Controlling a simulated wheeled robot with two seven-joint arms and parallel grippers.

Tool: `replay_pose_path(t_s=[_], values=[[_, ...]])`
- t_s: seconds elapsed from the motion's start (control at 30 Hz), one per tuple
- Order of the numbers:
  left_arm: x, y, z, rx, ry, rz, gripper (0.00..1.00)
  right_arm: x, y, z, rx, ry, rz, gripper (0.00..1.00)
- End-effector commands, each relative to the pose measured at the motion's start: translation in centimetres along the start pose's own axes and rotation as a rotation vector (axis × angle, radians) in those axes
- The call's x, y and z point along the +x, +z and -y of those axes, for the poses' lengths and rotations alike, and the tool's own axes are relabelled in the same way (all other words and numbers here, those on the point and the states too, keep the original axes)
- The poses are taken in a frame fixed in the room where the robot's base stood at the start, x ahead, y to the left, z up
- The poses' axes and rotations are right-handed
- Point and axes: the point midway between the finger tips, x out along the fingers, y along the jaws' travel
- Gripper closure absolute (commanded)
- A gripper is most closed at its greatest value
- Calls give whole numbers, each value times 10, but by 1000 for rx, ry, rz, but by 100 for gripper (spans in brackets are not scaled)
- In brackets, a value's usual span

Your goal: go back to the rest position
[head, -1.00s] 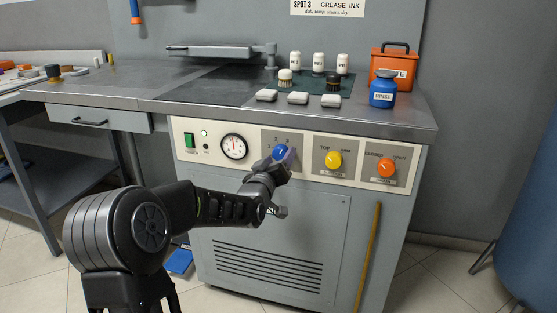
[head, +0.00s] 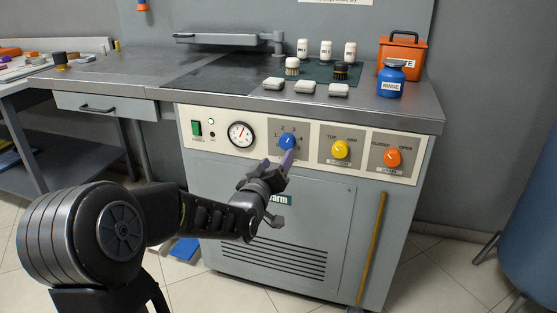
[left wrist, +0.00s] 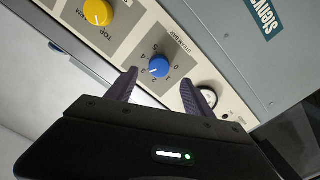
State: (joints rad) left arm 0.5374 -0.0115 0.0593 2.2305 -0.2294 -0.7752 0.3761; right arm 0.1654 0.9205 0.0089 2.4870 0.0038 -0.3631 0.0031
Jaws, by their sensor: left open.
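My left gripper (head: 283,163) is in front of the machine's control panel, just below the blue knob (head: 287,142). In the left wrist view, its two fingers (left wrist: 165,88) are spread with nothing between them. The blue knob also shows there (left wrist: 159,66), beyond the fingertips and apart from them. My left arm reaches in from the lower left of the head view. My right gripper is in neither view.
The panel (head: 220,155) also has a yellow knob (head: 341,149), an orange knob (head: 392,158), a gauge (head: 241,134) and a green switch (head: 196,128). Bottles, brushes and white blocks stand on the worktop (head: 415,112). A wooden stick (head: 373,245) leans at the front.

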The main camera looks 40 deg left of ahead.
Motion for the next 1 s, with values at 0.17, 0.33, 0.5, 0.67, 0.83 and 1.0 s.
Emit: replay_pose_path(t_s=[0.17,0.33,0.5,0.67,0.83,1.0], values=[[0,0,0,0,0,0,39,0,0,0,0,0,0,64],[0,1,0,14,-2,4,39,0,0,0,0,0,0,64],[-6,37,17,77,-57,112,39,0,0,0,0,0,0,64],[-20,128,34,99,-102,321,39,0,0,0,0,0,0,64],[-64,257,38,117,-116,625,39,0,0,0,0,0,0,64],[-141,377,32,141,-102,941,39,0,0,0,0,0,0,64]])
